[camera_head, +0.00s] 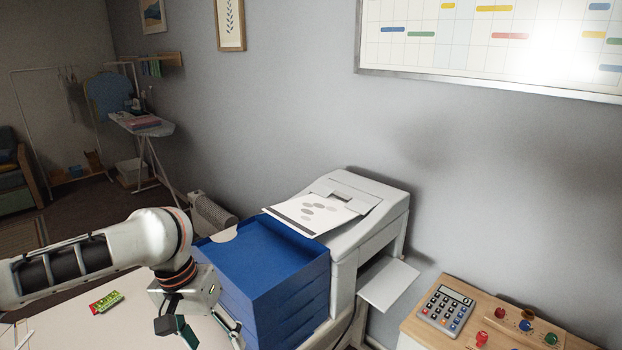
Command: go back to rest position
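My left arm comes in from the left, and its gripper (208,334) hangs low in front of the blue tray stack. Its fingers are spread apart, with nothing visible between them; the tips are near the bottom edge of the picture. My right gripper is not in view. The blue stacked trays (262,254) stand on the white table (136,325), just right of my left gripper. I cannot tell whether the gripper touches them.
A printer (376,232) with a printed sheet (312,212) on top stands behind the trays. A green packet (106,302) lies on the table at left. A wooden cabinet (418,337) at right holds a calculator (445,308) and colored knobs. A wall is close behind.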

